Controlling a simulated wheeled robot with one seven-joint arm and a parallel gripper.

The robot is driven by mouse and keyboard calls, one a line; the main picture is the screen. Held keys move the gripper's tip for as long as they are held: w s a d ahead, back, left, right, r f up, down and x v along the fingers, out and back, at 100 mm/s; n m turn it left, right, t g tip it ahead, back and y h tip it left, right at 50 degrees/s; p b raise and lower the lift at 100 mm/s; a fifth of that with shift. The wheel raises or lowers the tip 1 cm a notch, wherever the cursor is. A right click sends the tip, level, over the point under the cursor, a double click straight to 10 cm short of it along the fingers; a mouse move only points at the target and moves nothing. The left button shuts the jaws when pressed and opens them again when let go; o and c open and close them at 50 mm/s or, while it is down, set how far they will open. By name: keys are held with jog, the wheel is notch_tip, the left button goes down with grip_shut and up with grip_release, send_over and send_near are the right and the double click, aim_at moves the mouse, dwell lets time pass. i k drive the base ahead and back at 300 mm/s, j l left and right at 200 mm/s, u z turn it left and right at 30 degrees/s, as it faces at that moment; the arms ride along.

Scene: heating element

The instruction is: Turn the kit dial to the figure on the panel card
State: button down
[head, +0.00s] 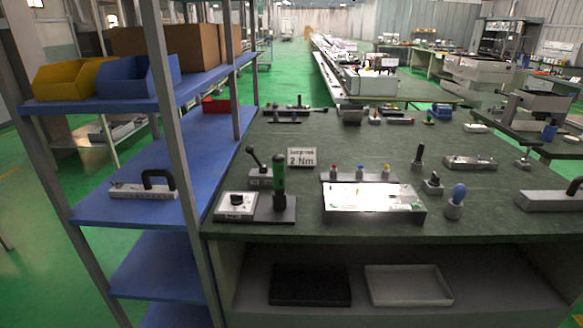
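The white card (301,158) stands upright toward the left side of the dark green workbench (320,235). Its large figure reads 2 Nm; the smaller line above is too blurred to read surely. A white box with a round black dial (237,200), apparently the kit dial, sits at the bench's front left corner. The dial's marks and pointer are too small to read. A green and black driver (279,178) stands upright on a dark base right beside the box. My gripper is not in view.
A shiny metal fixture (374,200) with coloured-topped pins behind it sits right of the driver. A black lever (256,160) rises behind the dial box. A blue shelf rack (190,120) stands close on the left. Two trays lie on the bench's lower shelf.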

aim_at(236, 199)
jog(key=j, duration=1.7)
jog(key=i+j, duration=0.3)
jog(key=j, duration=0.15)
jog(key=i, duration=0.2)
jog(key=l+z, duration=0.05)
